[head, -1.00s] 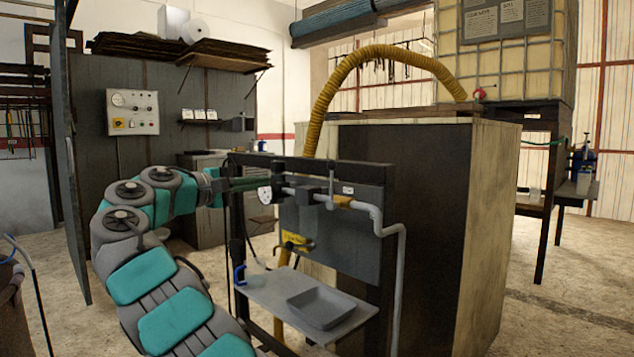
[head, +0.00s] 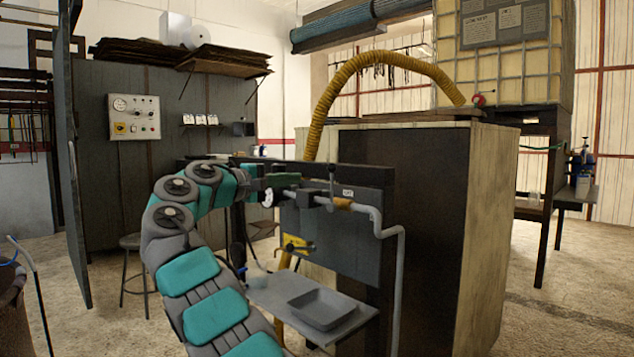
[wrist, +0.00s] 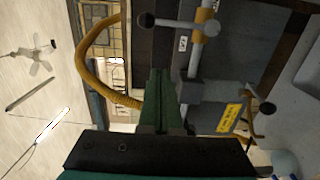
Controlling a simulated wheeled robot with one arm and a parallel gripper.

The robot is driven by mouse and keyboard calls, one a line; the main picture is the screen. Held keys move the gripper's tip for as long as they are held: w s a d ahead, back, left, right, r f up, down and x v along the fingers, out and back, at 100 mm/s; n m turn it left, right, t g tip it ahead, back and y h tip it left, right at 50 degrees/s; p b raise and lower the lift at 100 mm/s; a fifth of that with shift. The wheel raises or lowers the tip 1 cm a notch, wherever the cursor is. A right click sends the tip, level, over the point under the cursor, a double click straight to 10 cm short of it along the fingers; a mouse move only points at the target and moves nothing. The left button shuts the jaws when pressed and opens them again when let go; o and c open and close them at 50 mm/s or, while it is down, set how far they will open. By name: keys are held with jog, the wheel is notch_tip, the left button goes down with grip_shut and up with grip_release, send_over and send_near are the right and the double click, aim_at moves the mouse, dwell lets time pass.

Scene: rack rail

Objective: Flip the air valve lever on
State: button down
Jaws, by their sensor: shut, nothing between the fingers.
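The valve lever (head: 331,188) is a thin grey bar on the grey pipe (head: 362,208). It stands upright, crosswise to the pipe. In the wrist view the lever (wrist: 180,24) shows a black ball knob at its end, and the pipe has a yellow band beside it. My gripper (head: 297,180) is at the left of the lever, near pipe height. In the wrist view its green fingers (wrist: 158,72) are shut and empty. They point along the pipe toward the lever, with a visible gap to it.
Below the pipe, a grey panel carries a yellow plate with a dark handle (head: 297,243). A shelf (head: 268,292) holds a grey tray (head: 321,309). A large cabinet (head: 470,240) stands behind at right.

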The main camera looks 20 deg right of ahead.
aim_at(332, 187)
jog(key=s+d+b, duration=0.2)
jog(key=d, duration=0.4)
dwell(0.3)
jog(key=shift+s, duration=0.15)
